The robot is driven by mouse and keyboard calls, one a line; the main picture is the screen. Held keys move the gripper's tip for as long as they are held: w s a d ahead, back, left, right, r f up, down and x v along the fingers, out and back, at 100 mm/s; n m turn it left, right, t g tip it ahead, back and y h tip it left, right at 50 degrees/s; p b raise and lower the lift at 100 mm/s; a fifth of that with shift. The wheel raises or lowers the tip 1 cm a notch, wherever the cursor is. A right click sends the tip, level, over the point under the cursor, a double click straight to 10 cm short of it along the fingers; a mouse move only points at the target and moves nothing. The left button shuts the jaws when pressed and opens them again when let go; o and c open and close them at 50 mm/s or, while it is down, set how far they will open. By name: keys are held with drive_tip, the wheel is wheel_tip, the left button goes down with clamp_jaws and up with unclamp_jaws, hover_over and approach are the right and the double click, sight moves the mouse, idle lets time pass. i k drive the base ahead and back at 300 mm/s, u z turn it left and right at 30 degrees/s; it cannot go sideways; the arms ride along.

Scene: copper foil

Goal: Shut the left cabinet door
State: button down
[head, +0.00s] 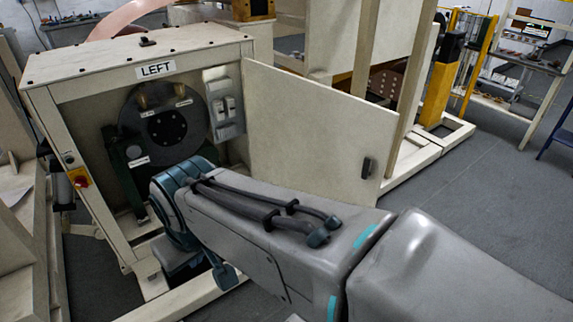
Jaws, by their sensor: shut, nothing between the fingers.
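The left cabinet (92,82) is a cream box with a "LEFT" label (155,69) on its top front edge. Its door (312,122) is a cream panel standing wide open, swung out to the right from the right side of the opening. A dark handle (367,167) sits near the door's free edge. Inside the cabinet a dark round disc (166,128) and a grey switch box (223,103) show. My arm reaches in from the lower right, in front of the opening and the door's lower part. My gripper's fingers do not show.
A red and yellow switch (80,181) is on the cabinet's left side. A yellow post (443,82) and cream frame parts stand behind the door. Grey floor (470,190) is open at the right. A shelf rack (510,75) stands at the far right.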

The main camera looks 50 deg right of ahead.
sight(306, 135)
drive_tip(key=u, duration=2.7)
drive_tip(key=k, duration=2.95)
drive_tip(key=z, duration=2)
drive_tip(key=i, duration=0.5)
drive_tip(key=z, duration=0.35)
drive_tip(key=k, duration=0.3)
drive_tip(key=z, duration=0.3)
